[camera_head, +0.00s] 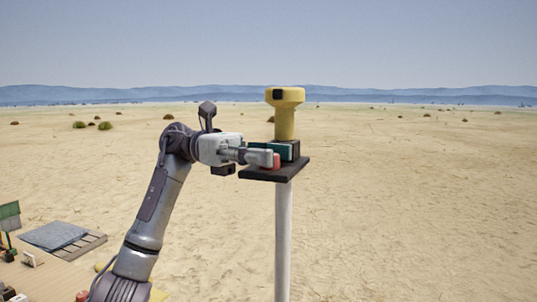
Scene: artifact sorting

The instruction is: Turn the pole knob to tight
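A white pole (283,240) stands upright in the middle of the head view. It bears a dark flat plate (290,172) on top. On the plate stands a yellow device (285,118) with a teal and dark base (285,151). A small red knob (276,161) shows at the plate's near left side. My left gripper (262,158) reaches in from the left, with its fingers at the knob. The fingers partly hide the knob, and I cannot tell whether they are closed on it. My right gripper is not in view.
Open sand with scattered shrubs (79,125) lies around. The right side is clear.

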